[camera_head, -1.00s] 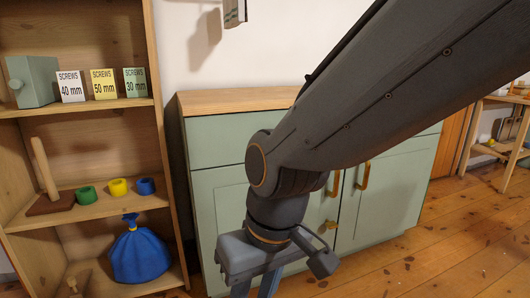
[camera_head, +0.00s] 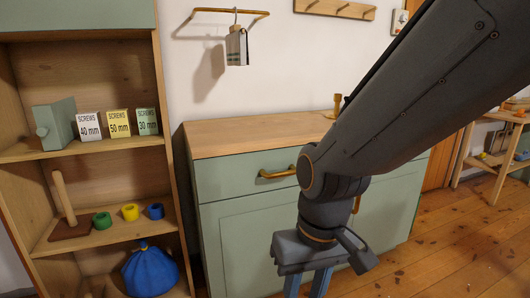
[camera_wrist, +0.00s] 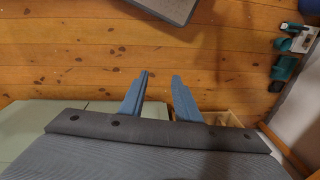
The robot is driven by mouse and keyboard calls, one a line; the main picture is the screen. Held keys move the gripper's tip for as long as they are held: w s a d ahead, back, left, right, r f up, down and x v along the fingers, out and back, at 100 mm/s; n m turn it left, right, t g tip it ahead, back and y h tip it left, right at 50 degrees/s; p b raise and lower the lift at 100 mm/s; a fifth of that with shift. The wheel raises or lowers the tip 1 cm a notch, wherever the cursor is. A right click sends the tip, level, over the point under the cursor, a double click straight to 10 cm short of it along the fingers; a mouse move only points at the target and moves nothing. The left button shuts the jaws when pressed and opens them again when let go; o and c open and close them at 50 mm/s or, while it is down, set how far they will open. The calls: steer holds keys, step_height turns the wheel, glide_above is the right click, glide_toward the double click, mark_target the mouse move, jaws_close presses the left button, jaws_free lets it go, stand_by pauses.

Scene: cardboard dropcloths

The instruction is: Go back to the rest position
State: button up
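My gripper (camera_head: 308,284) hangs in front of the green cabinet (camera_head: 240,178) in the head view, pointing down; its fingertips are cut off by the lower edge. In the wrist view its two blue fingers (camera_wrist: 160,82) stand apart with only wooden floor between them. It is open and empty. My arm hides part of the cabinet's right side and top.
A wooden shelf (camera_head: 112,66) at the left holds screw boxes (camera_head: 119,124), coloured rings (camera_head: 130,212), a peg stand (camera_head: 66,205) and a blue bag (camera_head: 150,270). A wooden side table (camera_head: 484,160) stands at the right. Floor (camera_head: 430,250) at the front right is clear.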

steer(key=s+d+r+m+h+p, duration=0.1)
steer(key=s+d+r+m+p, duration=0.1)
steer(key=d+r+p, duration=1)
steer(key=shift+d+r+m+p, duration=0.45)
steer(key=shift+r+p, duration=0.95)
steer(key=shift+p, duration=1.7)
steer(key=shift+s+a, duration=0.1)
steer(key=shift+a, duration=0.05)
